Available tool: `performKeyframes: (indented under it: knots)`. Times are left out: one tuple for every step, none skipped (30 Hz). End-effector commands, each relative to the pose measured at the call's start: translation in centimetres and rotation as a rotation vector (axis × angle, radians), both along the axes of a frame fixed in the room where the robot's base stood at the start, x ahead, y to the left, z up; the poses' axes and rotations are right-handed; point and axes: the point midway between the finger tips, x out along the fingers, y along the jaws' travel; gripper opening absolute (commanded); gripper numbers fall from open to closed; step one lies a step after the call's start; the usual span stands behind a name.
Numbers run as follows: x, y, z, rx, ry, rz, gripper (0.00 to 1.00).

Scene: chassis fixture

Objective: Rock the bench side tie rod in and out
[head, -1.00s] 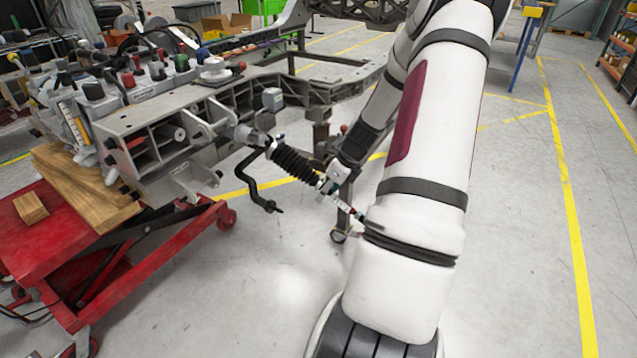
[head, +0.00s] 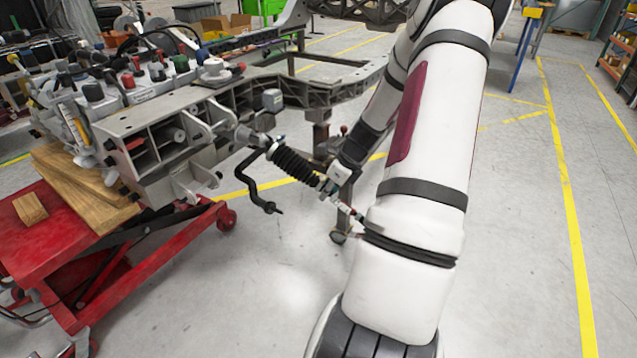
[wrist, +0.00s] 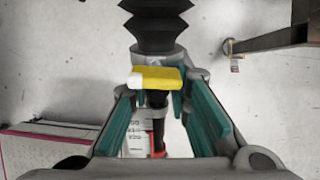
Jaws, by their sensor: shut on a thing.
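The tie rod (head: 344,207) sticks out of the near end of the chassis frame (head: 150,115), slanting down to the right. Its black bellows boot (head: 295,166) lies between the frame and my gripper (head: 333,187). In the wrist view the boot (wrist: 156,25) is at the top, with a grey collar and a yellow band (wrist: 157,79) below it. My gripper (wrist: 160,118) has its teal pads on either side of the dark rod (wrist: 157,101) and is shut on it. The exact contact is partly hidden by the band and the gripper body.
A black bent bar (head: 262,190) hangs beside the boot. A red lift cart (head: 75,255) with wood blocks stands at the left under the frame. A bench with many parts (head: 110,80) is at the back left.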

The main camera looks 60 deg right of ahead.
Motion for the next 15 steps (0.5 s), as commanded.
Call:
performKeyframes:
  knots:
    - [-0.37, 0.67, -0.17, 0.016, 0.006, 0.01, 0.0]
    - [-0.42, 0.66, -0.18, 0.016, 0.006, 0.01, 0.0]
    - [-0.5, 0.64, -0.18, 0.016, 0.006, 0.01, 0.0]
    - [-0.55, 0.63, -0.18, 0.015, 0.006, 0.009, 0.0]
    - [-0.59, 0.62, -0.19, 0.015, 0.006, 0.009, 0.0]
    - [-0.64, 0.59, -0.2, 0.015, 0.007, 0.009, 0.0]
    - [-0.66, 0.58, -0.22, 0.015, 0.007, 0.009, 0.0]
    - [-0.68, 0.57, -0.22, 0.014, 0.007, 0.009, 0.0]
    - [-0.71, 0.56, -0.24, 0.014, 0.007, 0.008, 0.0]
    - [-0.74, 0.53, -0.24, 0.014, 0.008, 0.008, 0.0]
    - [-0.76, 0.52, -0.25, 0.014, 0.008, 0.008, 0.0]
    - [-0.78, 0.51, -0.26, 0.015, 0.008, 0.007, 0.0]
    - [-0.8, 0.5, -0.27, 0.015, 0.008, 0.007, 0.0]
    - [-0.82, 0.49, -0.27, 0.015, 0.009, 0.007, 0.0]
    - [-0.85, 0.47, -0.28, 0.014, 0.009, 0.006, 0.0]
